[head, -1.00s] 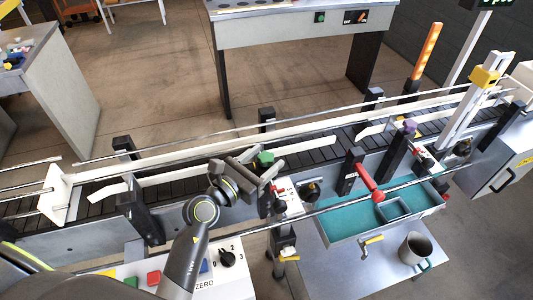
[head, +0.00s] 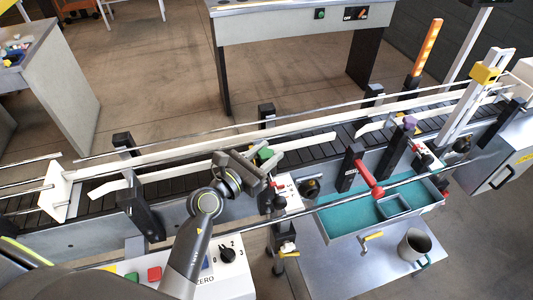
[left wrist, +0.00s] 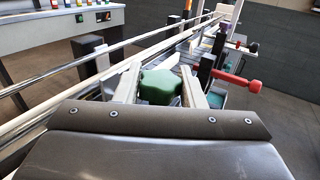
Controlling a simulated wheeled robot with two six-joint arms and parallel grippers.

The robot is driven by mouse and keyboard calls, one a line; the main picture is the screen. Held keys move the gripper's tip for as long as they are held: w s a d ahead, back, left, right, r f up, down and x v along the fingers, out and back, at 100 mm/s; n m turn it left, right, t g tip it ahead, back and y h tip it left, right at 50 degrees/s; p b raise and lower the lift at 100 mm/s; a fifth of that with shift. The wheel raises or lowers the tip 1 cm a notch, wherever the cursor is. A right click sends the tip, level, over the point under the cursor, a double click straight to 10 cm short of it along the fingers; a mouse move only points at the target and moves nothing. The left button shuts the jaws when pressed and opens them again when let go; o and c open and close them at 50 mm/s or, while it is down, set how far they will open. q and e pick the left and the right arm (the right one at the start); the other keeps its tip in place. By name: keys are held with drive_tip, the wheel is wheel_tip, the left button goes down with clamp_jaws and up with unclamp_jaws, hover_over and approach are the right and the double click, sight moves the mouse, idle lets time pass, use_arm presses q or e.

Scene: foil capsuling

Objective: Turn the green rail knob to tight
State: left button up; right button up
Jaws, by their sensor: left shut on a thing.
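The green rail knob (head: 264,155) sits on top of a dark post at the near side of the conveyor. It also shows in the left wrist view (left wrist: 160,86) as a lobed green knob. My left gripper (head: 262,163) is at the knob, with one finger on each side of it, shut on it. In the left wrist view the two pale fingers (left wrist: 159,88) flank the knob. The knob's underside and any tightness mark are hidden. My right gripper is not in view.
The conveyor (head: 320,143) with its rails runs across the view. A purple knob (head: 409,122) and a red-handled lever (head: 372,185) stand to the right. Below are a teal-lined tray (head: 345,217) and a metal mug (head: 413,245). A control box (head: 228,276) is near my arm.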

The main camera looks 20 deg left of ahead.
sight(266, 152)
use_arm(q)
drive_tip(key=shift+f+m+g+h+b, duration=0.2)
drive_tip(key=shift+m+g+h+b, duration=0.4)
drive_tip(key=shift+m+h+b, duration=0.35)
drive_tip(key=m+g+h+b, duration=0.3)
drive_tip(key=g+h+b, duration=0.1)
drive_tip(key=b, duration=0.1)
drive_tip(key=shift+h, duration=0.25)
drive_tip(key=shift+r+m+g+h+b, duration=0.15)
drive_tip(key=shift+m+g+h+b, duration=0.25)
drive_tip(key=shift+m+g+b, duration=0.4)
drive_tip(key=o, duration=1)
wheel_tip(266, 152, up, 10)
drive_tip(key=shift+r+b, duration=0.1)
drive_tip(key=shift+b, duration=0.35)
